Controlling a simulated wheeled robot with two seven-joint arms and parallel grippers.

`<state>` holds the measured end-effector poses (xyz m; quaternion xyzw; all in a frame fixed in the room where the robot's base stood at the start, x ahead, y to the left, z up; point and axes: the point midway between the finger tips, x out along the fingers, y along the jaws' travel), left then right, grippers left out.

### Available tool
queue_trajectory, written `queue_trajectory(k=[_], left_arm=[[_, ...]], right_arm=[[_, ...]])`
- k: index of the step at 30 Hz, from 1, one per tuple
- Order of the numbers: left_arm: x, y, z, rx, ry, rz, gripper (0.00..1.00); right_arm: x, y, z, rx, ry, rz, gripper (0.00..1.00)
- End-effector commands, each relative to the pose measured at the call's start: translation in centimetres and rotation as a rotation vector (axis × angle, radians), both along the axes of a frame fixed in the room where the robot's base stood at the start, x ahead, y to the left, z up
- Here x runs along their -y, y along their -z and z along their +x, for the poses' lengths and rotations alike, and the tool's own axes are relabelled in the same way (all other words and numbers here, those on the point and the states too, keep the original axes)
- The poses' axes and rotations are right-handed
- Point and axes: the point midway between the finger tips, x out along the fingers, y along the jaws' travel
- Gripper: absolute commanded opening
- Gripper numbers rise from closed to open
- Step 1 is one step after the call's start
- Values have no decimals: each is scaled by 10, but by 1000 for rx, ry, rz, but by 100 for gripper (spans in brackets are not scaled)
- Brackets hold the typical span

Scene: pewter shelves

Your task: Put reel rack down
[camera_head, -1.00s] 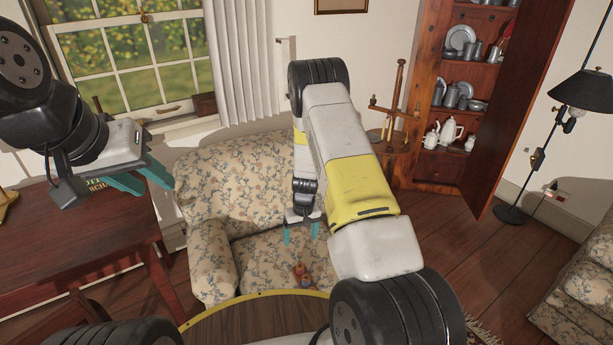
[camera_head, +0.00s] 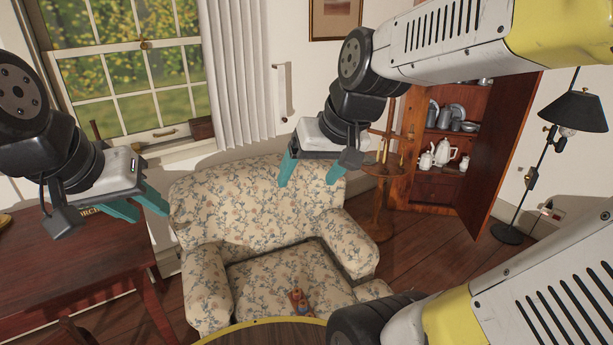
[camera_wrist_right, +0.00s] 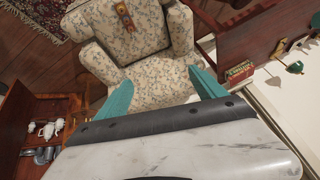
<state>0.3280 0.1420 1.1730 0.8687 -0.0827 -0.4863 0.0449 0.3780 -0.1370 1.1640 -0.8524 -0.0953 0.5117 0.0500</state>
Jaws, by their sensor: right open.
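The reel rack, a small wooden piece with reddish and orange parts (camera_head: 298,300), lies on the seat of the floral armchair (camera_head: 240,285). It also shows near the top of the right wrist view (camera_wrist_right: 124,17), on the seat cushion. My right gripper (camera_head: 308,180) is open and empty, raised in front of the armchair's backrest as seen from the head, well apart from the rack. Its teal fingers stand wide apart in the right wrist view (camera_wrist_right: 162,75). My left gripper (camera_head: 138,205) is open and empty, above the right part of the dark red table.
The dark wooden table (camera_head: 70,265) stands at the left under the window. A small round candle stand (camera_head: 383,170) and an open cupboard with pewter (camera_head: 440,120) are behind right. A floor lamp (camera_head: 525,190) stands at the right. Wooden floor beside the armchair is clear.

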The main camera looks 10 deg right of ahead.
Motion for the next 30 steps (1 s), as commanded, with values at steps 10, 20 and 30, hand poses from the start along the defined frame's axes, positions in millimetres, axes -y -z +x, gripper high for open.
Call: queue_trajectory(k=[10, 20, 30], left_arm=[[0, 0, 0, 0, 0, 0, 36], [0, 0, 0, 0, 0, 0, 36], [0, 0, 0, 0, 0, 0, 36]], right_arm=[[6, -9, -51, 58, 22, -19, 80], [6, -9, -51, 59, 22, -19, 80], [6, -9, -51, 59, 22, -19, 80]])
